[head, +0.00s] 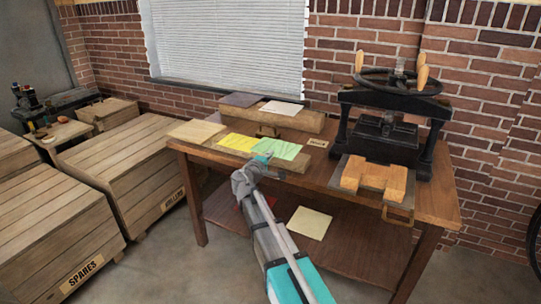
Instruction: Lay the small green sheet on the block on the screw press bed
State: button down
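The small green sheet (282,149) lies on a low wooden board at the front left of the table, beside a yellow sheet. My gripper (263,159) is at the front edge of the green sheet and overlaps its near left corner in this view. I cannot tell whether its fingers touch or hold the sheet. The black screw press (388,125) stands at the right of the table. Its bed (397,213) reaches out toward the front, with a bare orange-brown wooden block (374,178) on it.
A yellow sheet (239,142) and a pale board (196,131) lie left of the green sheet. Behind, a stepped wooden shelf (301,119) bears a dark sheet (240,99) and a white sheet (282,107). A cream sheet (309,223) lies on the table's lower shelf. Wooden crates (135,160) stand left.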

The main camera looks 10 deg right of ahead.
jog(key=shift+s, duration=0.1)
jog(key=v, duration=1.4)
jog(key=shift+s+a, duration=0.3)
dwell(0.5)
jog(key=shift+r, duration=0.1)
notch_tip(320, 180, up, 21)
jog(key=p, duration=2.1)
jog(key=shift+d, duration=0.1)
dwell(0.4)
